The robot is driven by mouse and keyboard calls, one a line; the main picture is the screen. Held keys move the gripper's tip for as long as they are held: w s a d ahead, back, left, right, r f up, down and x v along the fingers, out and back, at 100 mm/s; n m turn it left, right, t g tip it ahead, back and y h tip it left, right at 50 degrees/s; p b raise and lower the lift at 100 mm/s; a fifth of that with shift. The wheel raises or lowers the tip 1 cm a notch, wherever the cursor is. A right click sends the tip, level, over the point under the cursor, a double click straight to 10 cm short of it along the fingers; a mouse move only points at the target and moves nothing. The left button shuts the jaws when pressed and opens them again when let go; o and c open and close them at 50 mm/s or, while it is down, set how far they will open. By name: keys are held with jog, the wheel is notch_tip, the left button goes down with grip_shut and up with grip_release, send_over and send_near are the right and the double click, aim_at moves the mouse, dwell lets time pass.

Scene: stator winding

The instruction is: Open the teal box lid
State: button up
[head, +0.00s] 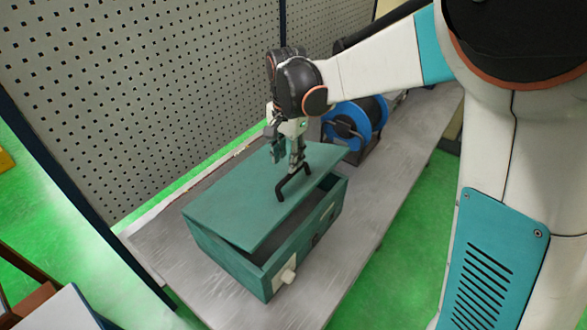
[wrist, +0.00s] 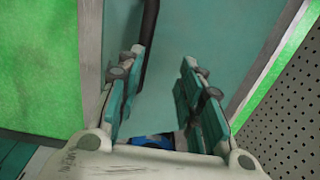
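The teal box (head: 235,262) sits on the grey bench. Its flat teal lid (head: 235,205) is slightly raised along the right-hand side, where a dark gap shows between lid and box rim. A black bar handle (head: 294,184) stands on the lid near that raised edge. My gripper (head: 287,164) is over the lid, pointing down, with one finger close by the handle's upper end. In the wrist view the fingers (wrist: 162,62) are apart with nothing clamped between them. The black handle (wrist: 150,35) shows by the left finger; whether they touch is unclear.
A blue-rimmed spool (head: 352,125) stands on the bench just behind the box. A perforated grey panel (head: 150,90) rises along the bench's left side. Bare bench top (head: 365,215) lies to the right of the box.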

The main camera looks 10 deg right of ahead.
jog(key=shift+s+d+f+b, duration=0.2)
jog(key=shift+s+d+f, duration=0.15)
jog(key=shift+f, duration=0.3)
jog(key=shift+s+d+f+b, duration=0.15)
jog(key=shift+s+d+f, duration=0.2)
jog(key=shift+f, duration=0.25)
jog(key=shift+d, duration=0.1)
